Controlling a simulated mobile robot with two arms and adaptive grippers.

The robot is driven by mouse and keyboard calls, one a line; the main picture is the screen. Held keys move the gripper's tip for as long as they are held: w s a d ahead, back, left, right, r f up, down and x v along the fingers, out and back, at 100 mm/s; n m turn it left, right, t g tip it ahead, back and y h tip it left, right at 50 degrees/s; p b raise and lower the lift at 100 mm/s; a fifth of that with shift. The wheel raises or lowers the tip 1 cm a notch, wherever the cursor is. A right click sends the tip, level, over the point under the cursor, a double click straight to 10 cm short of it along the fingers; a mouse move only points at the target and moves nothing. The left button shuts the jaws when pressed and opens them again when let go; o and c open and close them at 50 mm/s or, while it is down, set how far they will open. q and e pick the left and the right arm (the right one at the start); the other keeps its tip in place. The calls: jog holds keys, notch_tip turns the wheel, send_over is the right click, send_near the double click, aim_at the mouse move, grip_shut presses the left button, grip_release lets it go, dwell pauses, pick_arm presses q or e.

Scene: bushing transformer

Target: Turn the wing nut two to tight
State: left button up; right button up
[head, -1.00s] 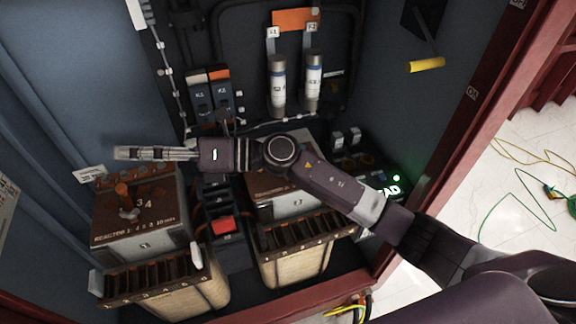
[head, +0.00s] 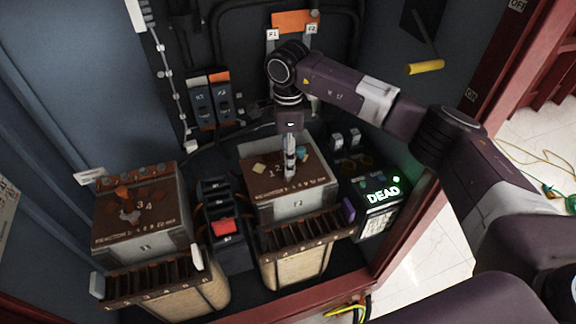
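The right reactor box (head: 315,197) has a brown top marked 1 and 2. My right gripper (head: 290,175) points straight down over this top, right beside the 2 mark. Its fingers look like one narrow strip from here, so I cannot tell whether they are open or shut, or whether they touch anything. Wing nut two is not clearly visible; the gripper covers that spot. A yellowish piece (head: 259,168) and a teal piece (head: 303,153) show on the top to either side of the gripper. My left gripper is not in view.
The left reactor box (head: 150,240), marked 3 and 4, has an orange wing-shaped piece (head: 122,192) on top. A black unit with a red switch (head: 222,228) stands between the boxes. A lit DEAD display (head: 383,192) is at right. Cabinet walls enclose the space.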

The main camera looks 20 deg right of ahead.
jog(key=shift+f+p, duration=0.5)
jog(key=shift+f, duration=2.05)
jog(key=c, duration=1.2)
jog(key=shift+o, duration=0.2)
